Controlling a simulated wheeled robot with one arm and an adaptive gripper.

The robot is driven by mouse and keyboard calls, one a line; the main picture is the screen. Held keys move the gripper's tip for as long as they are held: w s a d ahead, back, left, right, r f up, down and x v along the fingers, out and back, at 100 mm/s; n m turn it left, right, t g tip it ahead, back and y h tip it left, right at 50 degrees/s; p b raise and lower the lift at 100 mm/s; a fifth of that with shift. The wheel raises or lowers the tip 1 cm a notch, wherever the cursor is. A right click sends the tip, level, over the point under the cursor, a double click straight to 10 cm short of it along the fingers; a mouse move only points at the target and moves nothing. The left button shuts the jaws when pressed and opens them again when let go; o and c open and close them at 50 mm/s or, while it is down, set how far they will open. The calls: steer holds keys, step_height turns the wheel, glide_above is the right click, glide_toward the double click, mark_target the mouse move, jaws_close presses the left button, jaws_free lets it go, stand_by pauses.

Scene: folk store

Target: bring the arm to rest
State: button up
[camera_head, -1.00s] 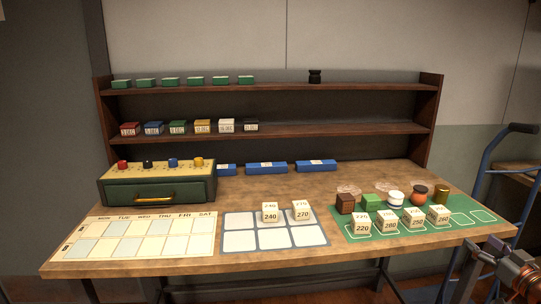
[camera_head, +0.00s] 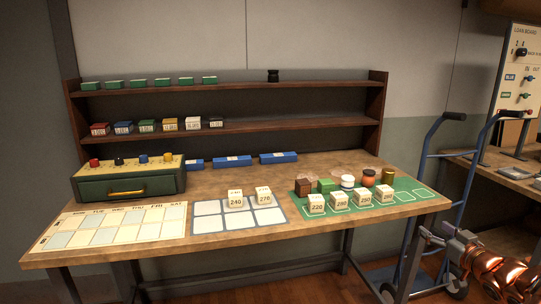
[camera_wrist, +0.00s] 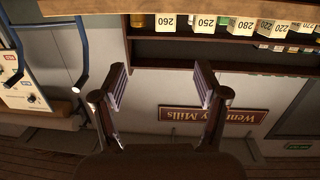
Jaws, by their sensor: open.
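My gripper shows in the wrist view (camera_wrist: 160,88), its two fingers spread apart with nothing between them. The wrist view looks out upside down at the table edge, the shelf and a sign. In the head view my arm (camera_head: 490,268) is at the lower right, beyond the right end of the table (camera_head: 330,226); the fingertips are not clear there. The arm appears apart from the table.
Number blocks (camera_head: 316,203) and small goods stand on a green mat (camera_head: 405,208) at the table's right. A blue hand truck (camera_head: 428,160) stands behind my arm.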

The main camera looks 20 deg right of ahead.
steer(key=w+a+f+m+g+h, duration=0.1)
steer(key=w+a+f+g+h, duration=0.1)
steer(key=w+a+g+h, duration=0.25)
steer(key=s+a+f+g+y, duration=0.15)
steer(key=s+a+g, duration=0.35)
steer(key=a, duration=0.5)
steer(key=s+a+f+n+g+y, duration=0.3)
steer(key=s+a+g, duration=0.7)
steer(key=s+a, duration=1.85)
step_height(320, 180, up, 16)
steer(key=m+y+p, duration=0.1)
steer(key=p, duration=1.4)
steer(key=shift+s+r+t, duration=0.15)
steer(key=shift+t, duration=0.3)
